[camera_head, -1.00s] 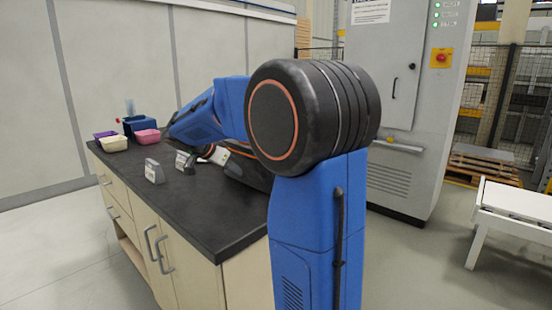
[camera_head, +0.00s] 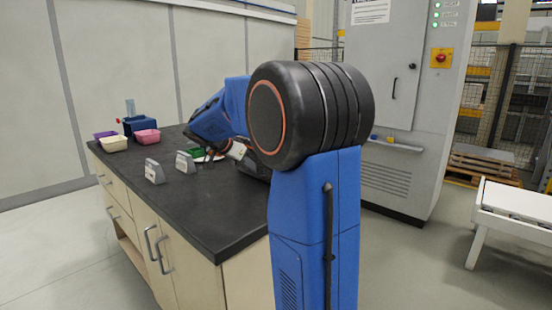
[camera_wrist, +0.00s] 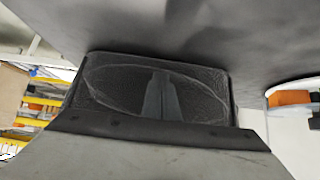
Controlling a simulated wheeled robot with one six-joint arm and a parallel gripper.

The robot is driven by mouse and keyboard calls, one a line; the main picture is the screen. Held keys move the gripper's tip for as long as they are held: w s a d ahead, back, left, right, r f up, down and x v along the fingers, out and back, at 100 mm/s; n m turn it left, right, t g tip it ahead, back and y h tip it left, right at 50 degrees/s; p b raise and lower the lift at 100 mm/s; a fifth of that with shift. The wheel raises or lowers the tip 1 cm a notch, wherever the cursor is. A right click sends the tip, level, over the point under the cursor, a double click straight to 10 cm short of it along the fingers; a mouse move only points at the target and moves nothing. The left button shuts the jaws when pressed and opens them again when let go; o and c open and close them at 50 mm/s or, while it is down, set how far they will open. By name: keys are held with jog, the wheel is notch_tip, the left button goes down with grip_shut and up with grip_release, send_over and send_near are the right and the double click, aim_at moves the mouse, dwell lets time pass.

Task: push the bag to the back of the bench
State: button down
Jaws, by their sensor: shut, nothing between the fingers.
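In the wrist view, a dark, mesh-textured bag (camera_wrist: 205,88) with a thin curved line across its face stands against the dark bench top. My gripper (camera_wrist: 160,76) is shut and empty, its grey fingers pointing at the middle of the bag's face. I cannot tell whether the fingertips touch it. In the head view, my blue arm reaches over the black bench (camera_head: 180,215) and hides the gripper's fingers. I cannot make out the bag clearly there; the dark shapes behind my arm are unclear.
Two grey label stands (camera_head: 154,171) are on the bench, left of my wrist. A pale plate (camera_head: 217,156) with a green item lies beyond them. A pink tub (camera_head: 146,136), a cream tub (camera_head: 113,144) and a blue bin (camera_head: 139,124) sit at the far left end. The front left bench top is clear.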

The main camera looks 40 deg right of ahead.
jog(key=shift+w+d, duration=0.15)
jog(key=shift+d, duration=5.1)
jog(key=shift+a+r, duration=0.5)
jog(key=shift+a, duration=0.5)
jog(key=shift+a+r, duration=0.5)
jog(key=shift+a, duration=0.55)
jog(key=shift+a+r, duration=0.5)
jog(key=shift+a, duration=0.5)
